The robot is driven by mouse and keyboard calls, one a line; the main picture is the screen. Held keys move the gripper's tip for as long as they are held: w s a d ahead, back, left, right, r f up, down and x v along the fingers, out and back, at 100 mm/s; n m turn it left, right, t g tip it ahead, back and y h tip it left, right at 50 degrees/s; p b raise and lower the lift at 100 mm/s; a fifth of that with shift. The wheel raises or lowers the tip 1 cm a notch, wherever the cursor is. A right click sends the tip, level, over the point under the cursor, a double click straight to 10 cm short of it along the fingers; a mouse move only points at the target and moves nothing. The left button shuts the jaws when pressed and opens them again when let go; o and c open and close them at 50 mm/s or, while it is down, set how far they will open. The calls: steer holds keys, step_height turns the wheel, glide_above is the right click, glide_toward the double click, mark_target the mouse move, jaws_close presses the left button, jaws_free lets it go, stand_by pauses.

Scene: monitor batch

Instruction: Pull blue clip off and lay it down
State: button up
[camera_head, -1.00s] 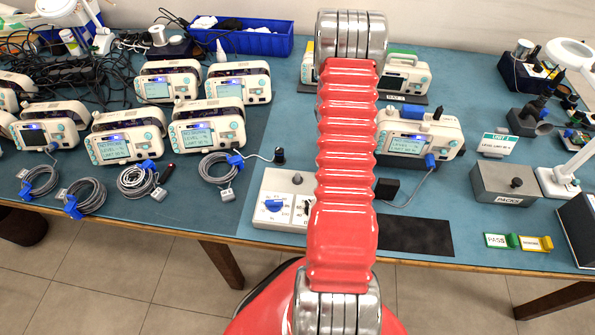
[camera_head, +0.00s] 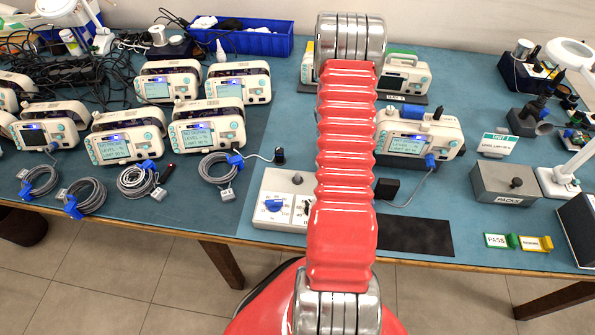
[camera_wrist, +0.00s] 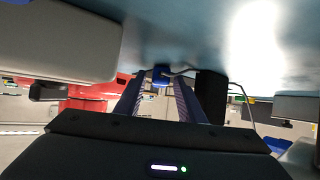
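My gripper (camera_wrist: 159,84) shows in the wrist view, its two dark fingers apart. A small blue piece (camera_wrist: 161,76) shows between the fingertips; I see no clear grip on it and cannot tell whether it is the clip. In the head view my red arm hides the gripper. The monitor (camera_head: 452,132) right of my arm has a blue part (camera_head: 423,113) on its top and a blue connector (camera_head: 430,160) on its front with a grey cable. Several more blue clips hold coiled cables at the left, such as this blue clip (camera_head: 235,161).
A black block (camera_head: 388,188) and a black mat (camera_head: 415,236) lie right of my arm. A switch box (camera_head: 283,207) stands left of it. The PACKS box (camera_head: 505,184) and PASS tag (camera_head: 496,240) are farther right. In the wrist view a pale housing (camera_wrist: 60,42) is close at left.

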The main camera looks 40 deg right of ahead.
steer(key=shift+o, duration=0.7)
steer(key=shift+w, duration=0.15)
steer(key=v, duration=1.3)
steer(key=shift+d, duration=0.15)
steer(key=shift+w+r, duration=0.15)
steer(key=shift+w, duration=0.05)
